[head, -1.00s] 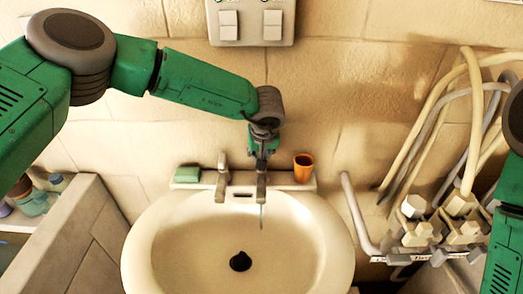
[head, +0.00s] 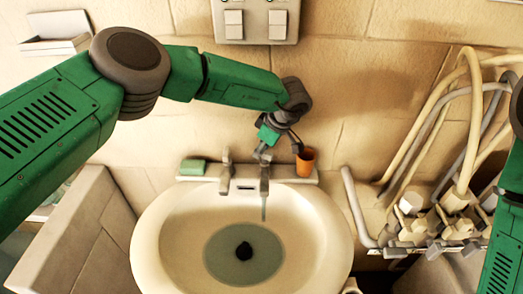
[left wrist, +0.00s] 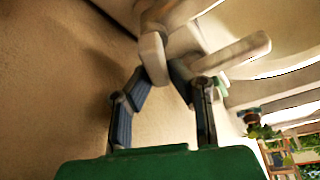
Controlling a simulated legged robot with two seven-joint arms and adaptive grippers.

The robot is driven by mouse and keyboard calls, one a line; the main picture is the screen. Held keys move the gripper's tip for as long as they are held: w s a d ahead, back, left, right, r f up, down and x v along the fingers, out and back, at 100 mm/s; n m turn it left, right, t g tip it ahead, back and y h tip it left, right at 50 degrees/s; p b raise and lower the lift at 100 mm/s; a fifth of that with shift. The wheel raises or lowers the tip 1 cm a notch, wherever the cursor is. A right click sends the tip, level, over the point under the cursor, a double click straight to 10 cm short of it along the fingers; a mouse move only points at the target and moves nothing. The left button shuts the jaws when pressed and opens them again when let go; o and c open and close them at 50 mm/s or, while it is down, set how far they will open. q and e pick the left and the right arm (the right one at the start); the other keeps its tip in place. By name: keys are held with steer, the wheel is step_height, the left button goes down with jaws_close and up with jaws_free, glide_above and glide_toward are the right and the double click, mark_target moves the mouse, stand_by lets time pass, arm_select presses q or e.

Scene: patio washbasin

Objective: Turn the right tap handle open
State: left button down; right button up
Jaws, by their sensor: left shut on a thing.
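The right tap (head: 264,182) stands at the back of the white washbasin (head: 150,235), with a thin stream of water falling from its spout. My left gripper (head: 263,156) is at the top of this tap, tilted. In the left wrist view its fingers (left wrist: 160,73) are shut on the right tap handle (left wrist: 153,58), a pale lever at their tips. The left tap (head: 226,172) stands apart from the gripper. Water (head: 220,255) lies around the dark drain. Only the green arm of my right side shows at the right edge; its gripper is out of view.
An orange cup (head: 305,163) stands on the ledge close to the right of my left gripper. A green soap bar (head: 193,167) lies left of the taps. Pale pipes and valves (head: 450,215) are at the right, and a switch panel (head: 256,20) is above.

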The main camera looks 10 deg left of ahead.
arm_select(q)
steer(key=n, duration=0.1)
steer(key=n+g+b, duration=0.1)
steer(key=n, duration=0.1)
steer(key=n+g+b, duration=0.1)
steer(key=n, duration=0.1)
steer(key=shift+s+d, duration=0.1)
steer(key=shift+s, duration=0.15)
stand_by(0.5)
steer(key=c, duration=1.6)
jaws_free()
steer(key=shift+o, duration=0.5)
